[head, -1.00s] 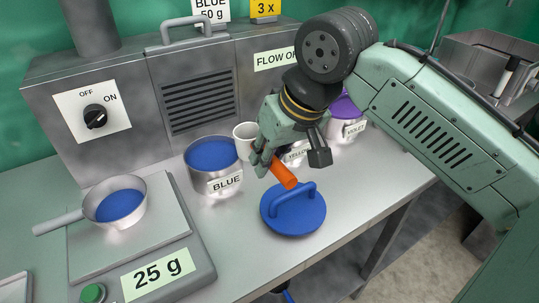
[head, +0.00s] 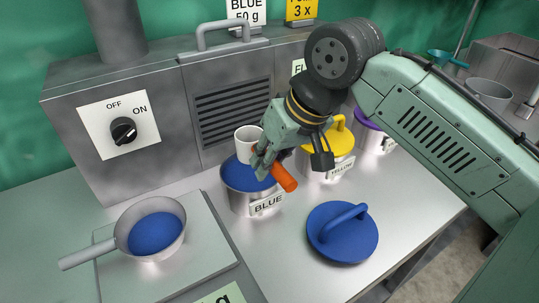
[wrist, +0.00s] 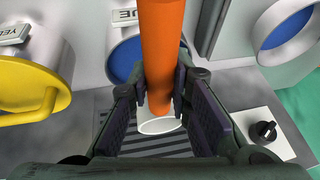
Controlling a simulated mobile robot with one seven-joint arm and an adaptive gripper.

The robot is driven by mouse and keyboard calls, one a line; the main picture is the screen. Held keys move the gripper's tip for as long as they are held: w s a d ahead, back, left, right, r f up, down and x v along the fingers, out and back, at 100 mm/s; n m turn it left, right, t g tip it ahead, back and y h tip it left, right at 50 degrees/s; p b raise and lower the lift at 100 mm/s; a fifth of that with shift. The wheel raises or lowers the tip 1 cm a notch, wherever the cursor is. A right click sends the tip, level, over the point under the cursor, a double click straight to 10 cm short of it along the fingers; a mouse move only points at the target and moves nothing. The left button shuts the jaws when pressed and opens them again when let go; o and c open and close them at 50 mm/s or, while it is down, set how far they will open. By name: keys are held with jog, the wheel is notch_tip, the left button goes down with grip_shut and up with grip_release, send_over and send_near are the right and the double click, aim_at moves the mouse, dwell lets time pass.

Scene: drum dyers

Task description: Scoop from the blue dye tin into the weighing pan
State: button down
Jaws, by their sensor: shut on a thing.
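My gripper (head: 268,160) is shut on the orange handle (head: 284,180) of a scoop with a white cup (head: 248,143). The handle (wrist: 163,50) and part of the cup (wrist: 160,126) also show between the fingers in the wrist view. The cup appears above the back rim of the blue dye tin (head: 240,200); its exact height is unclear. No blue shows in the cup. The tin is open with blue dye in it. The weighing pan (head: 182,213) holds blue dye and sits on the scale (head: 215,245) at left.
The tin's blue lid (head: 340,245) lies on the counter to the right. A yellow-lidded tin (head: 328,165) and a violet tin (head: 372,138) stand behind it. A metal cabinet with an OFF/ON knob (head: 123,131) backs the counter. A sign reads BLUE 50 g (head: 246,12).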

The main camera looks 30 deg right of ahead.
aim_at(264, 193)
notch_tip(264, 193, down, 6)
jog(key=b, duration=0.4)
jog(key=shift+s+f, duration=0.1)
jog(key=shift+f, duration=0.05)
jog(key=shift+s+a+f, duration=0.1)
jog(key=shift+a+f, duration=0.05)
dwell(0.8)
jog(key=r+p, duration=0.4)
jog(key=r, duration=0.1)
jog(key=shift+w+r, duration=0.1)
jog(key=shift+w, duration=0.15)
jog(key=shift+r, duration=1.1)
